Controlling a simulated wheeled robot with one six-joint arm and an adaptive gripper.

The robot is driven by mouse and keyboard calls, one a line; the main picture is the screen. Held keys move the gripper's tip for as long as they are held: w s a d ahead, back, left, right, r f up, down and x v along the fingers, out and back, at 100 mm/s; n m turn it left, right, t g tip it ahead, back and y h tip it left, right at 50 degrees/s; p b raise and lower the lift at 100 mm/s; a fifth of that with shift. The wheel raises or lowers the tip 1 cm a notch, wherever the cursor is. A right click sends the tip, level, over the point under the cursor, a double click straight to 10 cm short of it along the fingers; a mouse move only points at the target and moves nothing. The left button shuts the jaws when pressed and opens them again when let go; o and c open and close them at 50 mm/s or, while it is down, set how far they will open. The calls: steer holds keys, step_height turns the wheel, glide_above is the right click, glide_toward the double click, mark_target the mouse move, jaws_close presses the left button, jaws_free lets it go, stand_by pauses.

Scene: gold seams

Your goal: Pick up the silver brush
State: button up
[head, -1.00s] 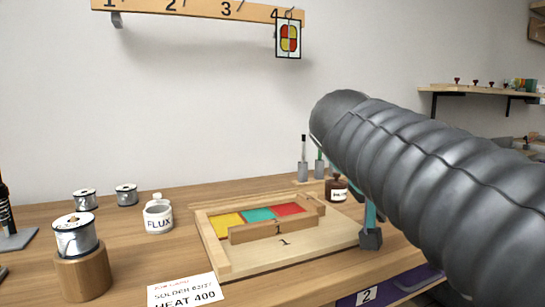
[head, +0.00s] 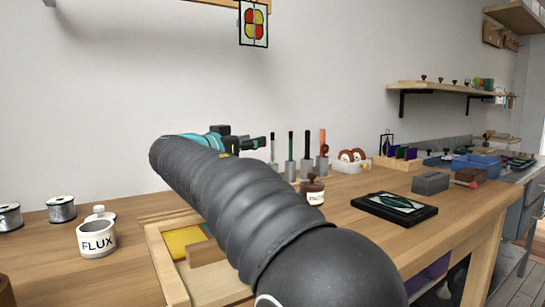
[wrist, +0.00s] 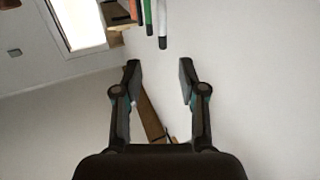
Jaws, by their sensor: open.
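Several thin handles stand upright in grey holders at the back of the bench in the head view. The leftmost, pale silver handle (head: 273,148) looks like the silver brush; its lower part sits in its holder. My gripper (head: 262,142) is open and empty, pointing right, just left of this handle in the picture. In the wrist view the gripper (wrist: 160,72) also shows open with nothing between its fingers. The pale handle (wrist: 162,25) appears there beyond the fingertips, apart from them. I cannot tell the exact distance to it.
The flux pot (head: 96,238) and a wooden tray (head: 165,265) are at left. A black pad (head: 395,208) lies right.

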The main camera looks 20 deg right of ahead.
mark_target(272, 139)
steer(key=shift+w+p+x, duration=0.2)
steer(key=shift+p+x, duration=0.8)
steer(key=shift+x, duration=4)
steer(key=shift+a+f, duration=0.15)
steer(key=shift+a, duration=0.05)
jaws_close()
